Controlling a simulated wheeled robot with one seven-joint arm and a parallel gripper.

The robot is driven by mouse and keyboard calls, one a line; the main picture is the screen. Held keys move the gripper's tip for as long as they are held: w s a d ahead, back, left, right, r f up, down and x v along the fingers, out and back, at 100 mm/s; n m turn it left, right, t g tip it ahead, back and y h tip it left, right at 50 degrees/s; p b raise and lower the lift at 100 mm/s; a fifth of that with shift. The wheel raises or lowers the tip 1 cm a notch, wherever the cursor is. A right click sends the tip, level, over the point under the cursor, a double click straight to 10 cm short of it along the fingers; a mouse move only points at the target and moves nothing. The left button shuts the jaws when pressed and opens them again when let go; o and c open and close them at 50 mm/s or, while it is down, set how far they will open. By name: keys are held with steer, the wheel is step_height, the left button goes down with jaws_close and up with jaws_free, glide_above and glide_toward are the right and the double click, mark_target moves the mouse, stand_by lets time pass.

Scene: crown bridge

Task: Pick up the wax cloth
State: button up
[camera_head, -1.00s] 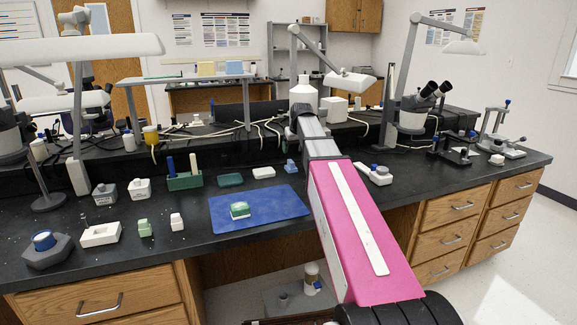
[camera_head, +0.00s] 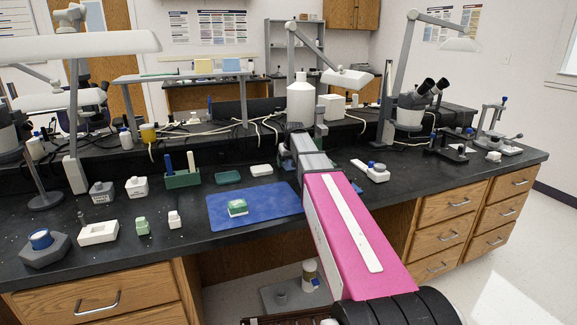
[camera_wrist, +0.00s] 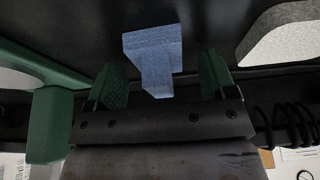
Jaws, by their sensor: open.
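The wax cloth appears to be the small light-blue, stepped piece (camera_wrist: 155,60) in the wrist view, on a dark surface. My gripper (camera_wrist: 163,72) is open, with one dark green finger on each side of it. Gaps show between the blue piece and both fingers, so I see no grip on it.
A blue mat (camera_head: 275,207) with a green-and-white block (camera_head: 237,208) lies left of my arm. A white block (camera_head: 261,170) and a green pad (camera_head: 228,178) lie behind it. A green rack (camera_head: 183,180) stands further left. A white bottle (camera_head: 301,100) stands behind the arm.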

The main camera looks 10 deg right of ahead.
steer(key=c, duration=1)
steer(key=shift+r, duration=0.75)
step_height(320, 180, up, 3)
steer(key=shift+f, duration=0.1)
steer(key=s+a+r, duration=0.1)
steer(key=a+r, duration=0.1)
steer(key=a, duration=0.1)
steer(key=s+a+r, duration=0.2)
steer(key=a, duration=0.2)
steer(key=s+a+r, duration=0.2)
steer(key=a, duration=0.1)
steer(key=shift+s+a+r, duration=0.1)
steer(key=shift+a+r, duration=0.15)
steer(key=shift+r, duration=0.1)
